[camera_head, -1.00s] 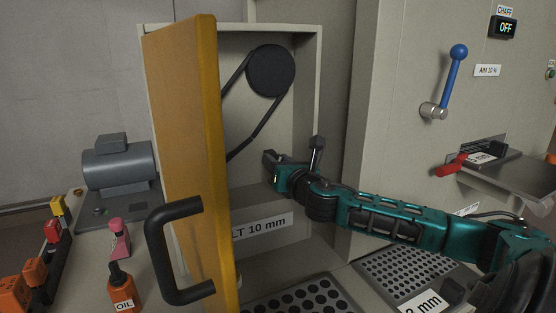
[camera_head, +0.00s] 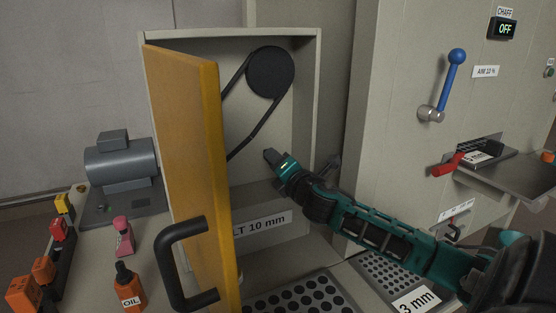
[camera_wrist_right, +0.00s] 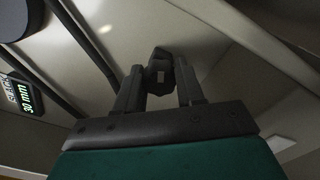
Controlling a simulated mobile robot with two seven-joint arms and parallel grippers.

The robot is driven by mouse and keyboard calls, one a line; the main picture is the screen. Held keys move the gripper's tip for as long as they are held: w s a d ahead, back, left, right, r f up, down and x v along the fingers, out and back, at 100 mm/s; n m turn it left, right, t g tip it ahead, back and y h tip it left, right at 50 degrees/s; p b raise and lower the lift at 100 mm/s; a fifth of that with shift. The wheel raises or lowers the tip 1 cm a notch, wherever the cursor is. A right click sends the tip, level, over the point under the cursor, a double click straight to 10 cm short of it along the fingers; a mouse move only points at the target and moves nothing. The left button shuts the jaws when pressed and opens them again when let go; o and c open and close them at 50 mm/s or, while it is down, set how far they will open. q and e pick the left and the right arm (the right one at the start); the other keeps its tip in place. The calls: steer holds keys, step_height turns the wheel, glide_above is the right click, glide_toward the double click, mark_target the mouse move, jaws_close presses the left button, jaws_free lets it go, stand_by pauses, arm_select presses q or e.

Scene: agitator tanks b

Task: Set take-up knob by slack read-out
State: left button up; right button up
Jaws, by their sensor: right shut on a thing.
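My right gripper (camera_head: 273,158) reaches into the open grey cabinet (camera_head: 318,95), below the black pulley (camera_head: 270,72) and its belt (camera_head: 262,128). In the right wrist view its fingers (camera_wrist_right: 160,90) are shut on a small dark knob (camera_wrist_right: 160,66). The knob cannot be made out in the head view. The slack read-out (camera_wrist_right: 18,95) at the left of the wrist view shows green "30 mm". A label (camera_head: 262,225) in the cabinet shows "LT 10 mm", its start hidden by the yellow door. My left gripper is not in view.
The yellow door (camera_head: 190,150) with its black handle (camera_head: 180,265) stands open left of my arm. A perforated plate (camera_head: 300,298) lies in front.

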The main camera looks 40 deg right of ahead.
steer(key=shift+m, duration=0.3)
steer(key=o, duration=1)
steer(key=shift+o, duration=0.2)
steer(key=v, duration=1.3)
